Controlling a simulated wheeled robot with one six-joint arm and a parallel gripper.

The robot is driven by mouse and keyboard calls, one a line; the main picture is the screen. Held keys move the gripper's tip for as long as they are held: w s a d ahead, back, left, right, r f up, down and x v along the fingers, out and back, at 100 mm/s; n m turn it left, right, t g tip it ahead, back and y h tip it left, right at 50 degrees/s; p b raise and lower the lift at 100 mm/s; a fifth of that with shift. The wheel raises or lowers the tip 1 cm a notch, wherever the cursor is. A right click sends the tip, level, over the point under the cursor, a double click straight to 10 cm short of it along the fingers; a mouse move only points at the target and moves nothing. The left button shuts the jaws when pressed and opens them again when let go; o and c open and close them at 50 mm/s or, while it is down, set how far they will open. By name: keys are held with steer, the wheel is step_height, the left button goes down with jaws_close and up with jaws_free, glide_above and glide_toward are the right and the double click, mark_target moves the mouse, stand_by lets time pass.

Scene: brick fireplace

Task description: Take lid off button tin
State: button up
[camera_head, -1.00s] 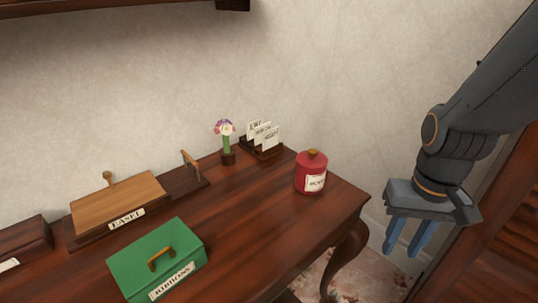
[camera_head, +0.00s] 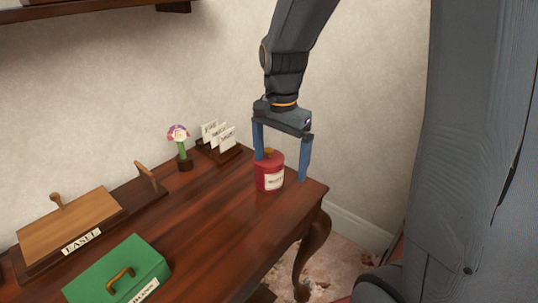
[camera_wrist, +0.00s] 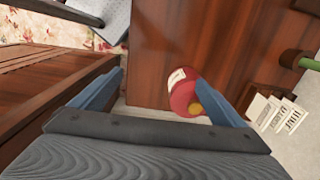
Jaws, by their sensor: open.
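The button tin (camera_head: 268,179) is a red round tin with a white label, standing upright near the right end of the desk. Its red lid (camera_head: 277,156) is on, with a brass-coloured knob (camera_head: 269,152) on top. My gripper (camera_head: 282,168) is open and empty, its blue fingers pointing down around the tin's place in the head view. In the wrist view, the tin (camera_wrist: 181,92) and its knob (camera_wrist: 194,109) appear between the fingers, nearer the right one. I cannot tell whether a finger touches the tin.
The wooden desk (camera_head: 213,214) holds a green ribbons box (camera_head: 147,258), an easel box (camera_head: 62,219), a flower in a small pot (camera_head: 184,163) and a card holder (camera_head: 230,154). The wall is close behind. The desk's right edge lies just past the tin.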

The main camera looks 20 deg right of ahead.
mark_target(269, 149)
steer(key=w+r+m, duration=0.1)
steer(key=w+m, duration=0.1)
steer(key=w+r+m+p, duration=0.1)
steer(key=w+m, duration=0.2)
steer(key=w+r+m, duration=0.2)
steer(key=w+m, duration=0.1)
steer(key=shift+d, duration=0.2)
steer(key=shift+w+r+m, duration=0.1)
steer(key=shift+w+m, duration=0.25)
steer(key=shift+m, duration=0.25)
steer(key=shift+w+a+f+p, duration=0.15)
steer(key=shift+f+p, duration=0.4)
steer(key=shift+f, duration=1.35)
steer(key=shift+w+a+f+p, duration=0.1)
steer(key=shift+f+p, duration=0.45)
steer(key=shift+f, duration=1.35)
steer(key=c, duration=1.2)
